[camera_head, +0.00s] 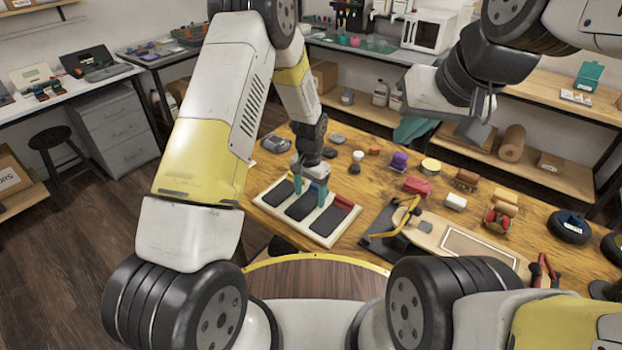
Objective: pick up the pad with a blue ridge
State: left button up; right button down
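My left gripper (311,190) points down over the white tray (322,237) at the near left of the wooden table. Its two teal fingers stand apart, one on each side of a dark pad (303,206) in the tray, and I see nothing held between them. Another dark pad (276,194) lies to the left and a third (327,221) to the right. A red piece (343,202) shows at the tray's right end. I cannot make out a blue ridge on any pad; the fingers partly cover their far ends.
Right of the tray are a dark stand with a yellow arm (405,215) and a light board (440,236). Behind are a red block (417,186), a purple piece (399,161), a yellow roll (431,166) and grey stones. Red-handled pliers (545,270) lie at the right.

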aim_at(311, 201)
pick_arm(q)
jog(key=c, duration=0.9)
jog(key=shift+c, duration=0.3)
jog(key=shift+r, duration=0.1)
jog(key=shift+r, duration=0.5)
jog(key=r, duration=0.1)
jog(key=s+r, duration=0.1)
jog(key=shift+d+r, duration=0.1)
jog(key=shift+r, duration=0.2)
jog(key=s, duration=0.4)
jog(key=s+d+r, duration=0.1)
jog(key=s, duration=0.4)
jog(key=s+d, duration=0.1)
jog(key=s, duration=0.4)
jog(key=shift+s+r, duration=0.2)
jog(key=shift+s, duration=0.05)
jog(key=shift+s+r, duration=0.2)
jog(key=shift+r, duration=1.75)
